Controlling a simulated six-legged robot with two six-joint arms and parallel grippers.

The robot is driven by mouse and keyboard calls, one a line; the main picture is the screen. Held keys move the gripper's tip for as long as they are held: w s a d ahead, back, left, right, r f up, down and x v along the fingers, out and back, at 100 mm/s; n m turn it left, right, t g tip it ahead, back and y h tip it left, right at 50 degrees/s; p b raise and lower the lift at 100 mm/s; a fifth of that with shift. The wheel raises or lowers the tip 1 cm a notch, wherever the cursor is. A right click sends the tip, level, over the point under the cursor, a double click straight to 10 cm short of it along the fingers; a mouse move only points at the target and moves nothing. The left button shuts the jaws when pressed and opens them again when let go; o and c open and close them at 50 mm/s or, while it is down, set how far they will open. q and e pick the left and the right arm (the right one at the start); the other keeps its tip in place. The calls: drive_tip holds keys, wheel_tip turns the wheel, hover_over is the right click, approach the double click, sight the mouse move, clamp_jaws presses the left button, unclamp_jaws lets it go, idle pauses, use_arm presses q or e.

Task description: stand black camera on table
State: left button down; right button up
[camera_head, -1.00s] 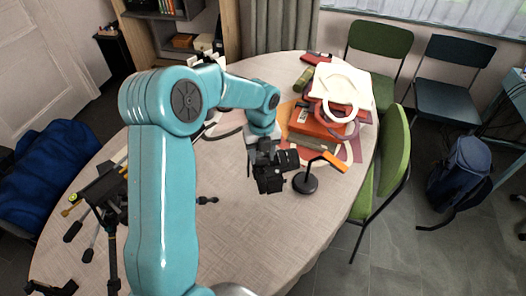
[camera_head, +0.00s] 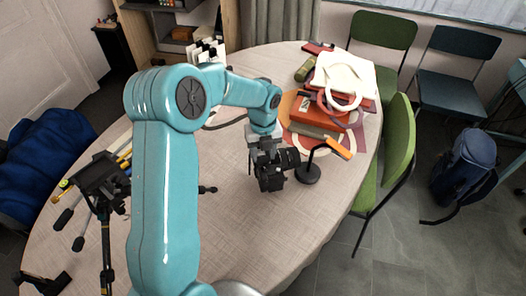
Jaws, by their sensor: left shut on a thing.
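The black camera (camera_head: 271,179) is in the middle of the head view, over the bare part of the table (camera_head: 243,231). My left gripper (camera_head: 266,148) comes down on it from above and is shut on it. The camera's lens points to the right, toward a small black stand. I cannot tell whether the camera's underside touches the table. My right gripper is not in view.
A black tripod (camera_head: 104,178) stands at the left. The table's front middle is clear.

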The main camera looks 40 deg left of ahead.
use_arm(q)
drive_tip(key=shift+w, duration=0.15)
drive_tip(key=shift+f, duration=0.15)
drive_tip(key=shift+f+b, duration=0.55)
drive_tip(key=shift+f, duration=0.2)
idle(0.4)
